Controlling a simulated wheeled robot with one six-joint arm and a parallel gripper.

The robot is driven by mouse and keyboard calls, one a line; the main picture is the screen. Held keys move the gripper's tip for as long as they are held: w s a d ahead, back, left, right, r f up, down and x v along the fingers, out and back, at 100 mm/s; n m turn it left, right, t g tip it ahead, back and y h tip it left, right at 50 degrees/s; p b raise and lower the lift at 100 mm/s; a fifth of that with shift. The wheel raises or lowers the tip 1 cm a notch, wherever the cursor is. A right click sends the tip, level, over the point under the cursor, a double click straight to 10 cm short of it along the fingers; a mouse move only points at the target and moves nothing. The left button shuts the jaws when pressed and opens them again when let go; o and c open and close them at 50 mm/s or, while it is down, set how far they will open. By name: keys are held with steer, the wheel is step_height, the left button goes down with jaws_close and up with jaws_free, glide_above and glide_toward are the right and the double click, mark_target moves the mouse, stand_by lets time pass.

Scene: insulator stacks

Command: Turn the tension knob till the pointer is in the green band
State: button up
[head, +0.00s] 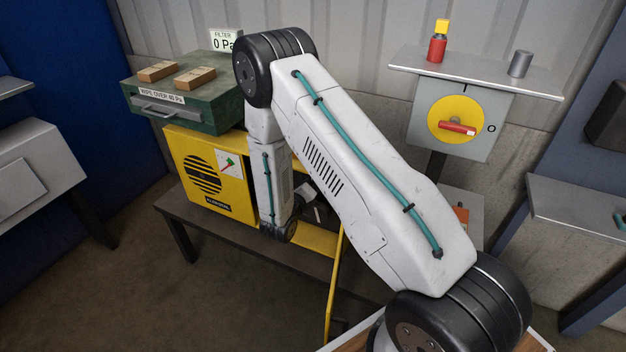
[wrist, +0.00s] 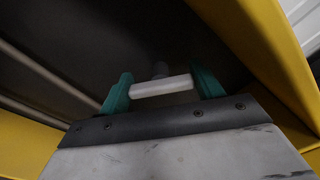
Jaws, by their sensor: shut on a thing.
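My gripper (wrist: 162,86) has teal fingers on both ends of a pale bar, the grip of the tension knob (wrist: 160,87). A dim round stem shows behind the bar, inside a dark recess with yellow sides. In the head view my arm hides the knob and most of the gripper. The white gauge (head: 229,163) is on the front of the yellow machine (head: 212,205). It shows a green mark and some red; it is too small to tell where the pointer stands against the green band.
The yellow machine stands on a dark bench (head: 180,212), under a green filter box (head: 200,112) with two wooden blocks on top. To the right are a grey panel with a red-handled yellow switch (head: 455,119) and a shelf (head: 475,72) holding a red bottle and a grey cylinder.

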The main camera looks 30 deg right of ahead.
steer(key=shift+w+a, duration=0.1)
steer(key=shift+a, duration=0.05)
steer(key=o, duration=0.9)
steer(key=shift+a, duration=0.1)
steer(key=shift+o, duration=0.4)
steer(key=shift+d, duration=0.2)
steer(key=v, duration=0.8)
